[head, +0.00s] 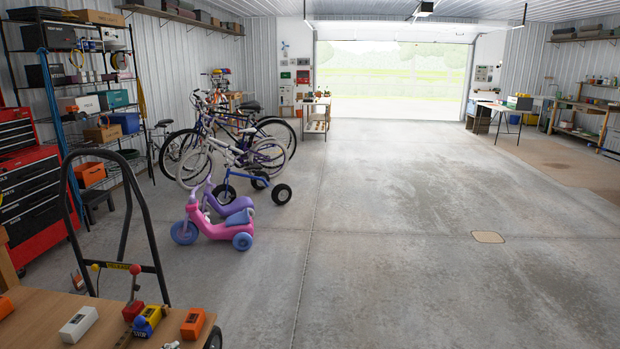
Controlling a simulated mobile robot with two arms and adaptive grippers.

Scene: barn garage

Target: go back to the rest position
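Neither of my grippers shows in the head view, and no part of my arms can be made out. The view looks across a barn garage toward a large open door (392,82) at the far end. The concrete floor (400,230) fills the middle and right of the view.
A wooden bench top (45,318) with small tools and boxes is at the lower left, beside a black tubular frame (150,230). Red tool chests (30,195), shelves, bicycles (235,140) and a pink ride-on toy (215,222) line the left. The middle floor is clear.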

